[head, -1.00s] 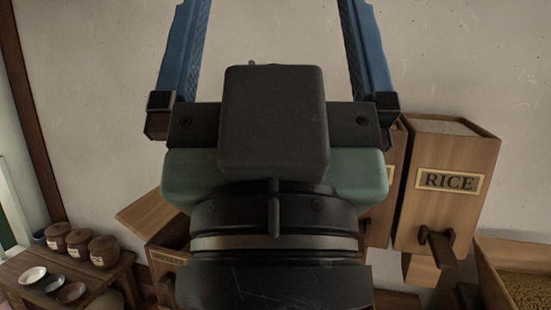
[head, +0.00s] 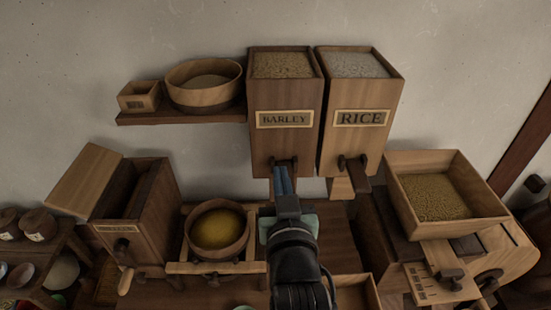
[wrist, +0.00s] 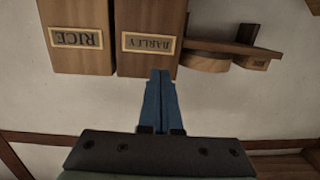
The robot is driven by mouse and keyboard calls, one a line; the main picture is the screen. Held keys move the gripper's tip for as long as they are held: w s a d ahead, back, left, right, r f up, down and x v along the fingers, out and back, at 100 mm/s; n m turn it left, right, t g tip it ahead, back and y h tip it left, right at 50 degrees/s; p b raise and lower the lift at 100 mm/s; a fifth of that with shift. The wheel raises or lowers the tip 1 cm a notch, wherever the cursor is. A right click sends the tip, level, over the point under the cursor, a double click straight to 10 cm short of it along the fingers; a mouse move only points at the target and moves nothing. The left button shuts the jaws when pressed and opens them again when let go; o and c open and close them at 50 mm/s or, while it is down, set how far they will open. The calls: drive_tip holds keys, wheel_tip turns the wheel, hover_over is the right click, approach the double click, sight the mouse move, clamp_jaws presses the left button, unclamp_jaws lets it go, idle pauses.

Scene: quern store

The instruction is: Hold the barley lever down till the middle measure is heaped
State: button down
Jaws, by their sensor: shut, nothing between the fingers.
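The barley bin (head: 285,95), a tall wooden box labelled BARLEY with grain at its top, hangs on the wall. The barley lever (head: 283,163) juts from its lower front. My gripper (head: 283,172) is shut and empty, its blue fingertips just at the lever in the head view; I cannot tell if they touch. In the wrist view, turned upside down, the barley bin (wrist: 150,58) lies just beyond the shut fingers (wrist: 160,72), and the lever is not visible. I cannot make out the middle measure; my arm covers the area under the bin.
The rice bin (head: 358,105) with its own lever (head: 353,170) adjoins at right. A round sieve (head: 218,232) stands left of my arm and a grain tray (head: 437,196) right. A shelf (head: 180,116) holds a bowl (head: 204,85). The upper wall is clear.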

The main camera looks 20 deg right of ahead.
wheel_tip(320, 180, down, 6)
drive_tip(key=s+d+g+p, duration=0.1)
drive_tip(key=shift+s+d+r+g, duration=0.15)
drive_tip(key=shift+d+g, duration=0.15)
drive_tip(key=shift+g, duration=0.1)
drive_tip(key=w+d+f+p, duration=0.2)
drive_tip(key=w+f+p, duration=0.2)
drive_tip(key=w, duration=0.5)
drive_tip(key=shift+w+d+f, duration=0.2)
drive_tip(key=shift+d+f, duration=0.15)
drive_tip(key=shift+f, duration=0.8)
